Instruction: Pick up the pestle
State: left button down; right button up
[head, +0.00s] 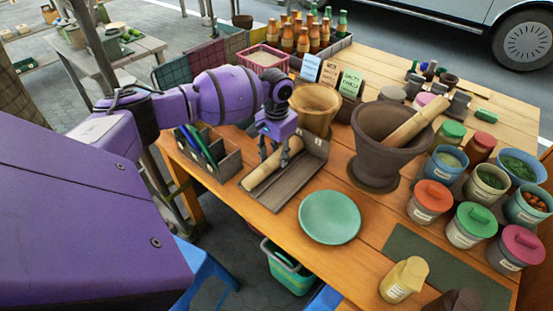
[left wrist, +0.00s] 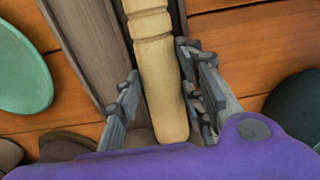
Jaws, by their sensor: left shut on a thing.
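A pale wooden pestle (head: 262,172) with carved rings lies lengthwise in a grey-brown wooden tray (head: 292,187). My left gripper (head: 279,155) reaches down from above and is shut on this pestle. In the left wrist view the pestle (left wrist: 157,75) runs between the fingers (left wrist: 163,105), near its plain rounded end. It appears still low in the tray; I cannot tell if it touches the tray floor. A second wooden pestle (head: 418,120) leans in the large dark clay mortar (head: 378,150) to the right. My right gripper is not in view.
A green plate (head: 329,217) sits just in front of the tray. A divided box (head: 207,152) with pens stands left of it. A wooden mortar (head: 316,108) and label cards are behind. Several lidded jars (head: 429,201) fill the right side.

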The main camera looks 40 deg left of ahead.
aim_at(266, 161)
pick_arm(q)
jog(key=shift+r, duration=0.15)
jog(key=shift+r, duration=0.3)
jog(key=s+r, duration=0.1)
jog(key=r, duration=0.1)
jog(key=s+a+r, duration=0.1)
jog(key=r, duration=0.1)
jog(key=s+r+p, duration=0.1)
jog(key=r, duration=0.2)
jog(key=shift+s+a, duration=0.15)
jog(key=shift+a, duration=0.05)
jog(key=s+a+r+p, duration=0.1)
jog(key=s+a+r, duration=0.2)
jog(key=s, duration=0.6)
notch_tip(266, 161, up, 2)
jog(key=shift+s+a+r+p, duration=0.1)
jog(key=shift+s+a+p, duration=0.05)
jog(key=shift+s+p, duration=0.2)
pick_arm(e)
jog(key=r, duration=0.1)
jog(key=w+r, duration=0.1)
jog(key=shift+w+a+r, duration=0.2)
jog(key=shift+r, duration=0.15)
